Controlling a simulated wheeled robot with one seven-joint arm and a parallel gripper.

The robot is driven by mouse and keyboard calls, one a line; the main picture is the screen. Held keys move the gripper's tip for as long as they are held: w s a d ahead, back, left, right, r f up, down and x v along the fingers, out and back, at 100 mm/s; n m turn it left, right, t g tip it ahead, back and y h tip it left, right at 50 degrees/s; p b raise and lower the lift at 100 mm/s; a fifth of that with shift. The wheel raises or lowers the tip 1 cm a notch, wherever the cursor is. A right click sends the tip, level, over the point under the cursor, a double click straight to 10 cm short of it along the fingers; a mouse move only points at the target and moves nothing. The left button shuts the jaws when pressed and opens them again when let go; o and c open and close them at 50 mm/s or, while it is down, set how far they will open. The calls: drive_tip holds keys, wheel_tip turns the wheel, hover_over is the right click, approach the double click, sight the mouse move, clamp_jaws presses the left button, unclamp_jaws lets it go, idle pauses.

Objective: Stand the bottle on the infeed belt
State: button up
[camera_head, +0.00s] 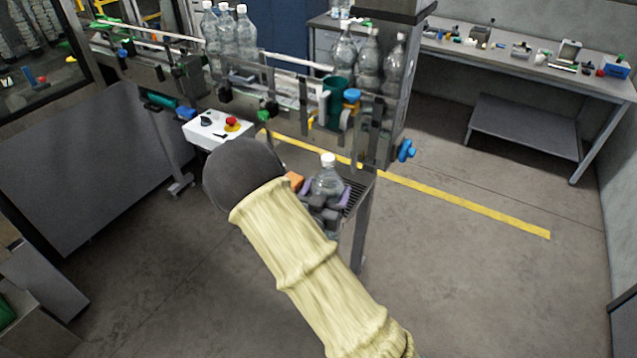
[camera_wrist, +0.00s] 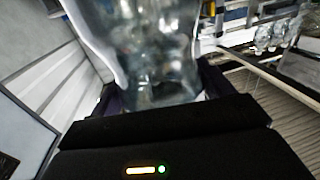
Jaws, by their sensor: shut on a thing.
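My gripper (camera_head: 325,202) is shut on a clear plastic bottle (camera_head: 327,180) with a white cap. The bottle stands about upright between the jaws, in front of and below the labeller's near end. In the wrist view the bottle (camera_wrist: 145,45) fills the upper middle, close to the camera, with the dark gripper (camera_wrist: 155,103) below it. The bottle's lower part is hidden by the jaws. The conveyor belt (camera_head: 285,92) runs along the machine behind, at a higher level in the picture. Which end is the infeed cannot be told surely.
Several clear bottles stand on the machine at the right (camera_head: 368,62) and in a group further left (camera_head: 228,35). A white control box (camera_head: 217,128) with a red button juts out. A green roller (camera_head: 338,100) and blue knobs (camera_head: 405,151) stick out near the belt. A workbench (camera_head: 540,65) stands behind right.

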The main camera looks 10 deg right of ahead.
drive_tip(key=s+d+f+n+t+y, duration=0.1)
drive_tip(key=s+d+f+n+y, duration=0.1)
drive_tip(key=f, duration=0.5)
drive_tip(key=d+y, duration=0.1)
drive_tip(key=d, duration=0.1)
drive_tip(key=shift+s+d+f, duration=0.15)
drive_tip(key=shift+d+f, duration=0.1)
drive_tip(key=shift+d, duration=0.05)
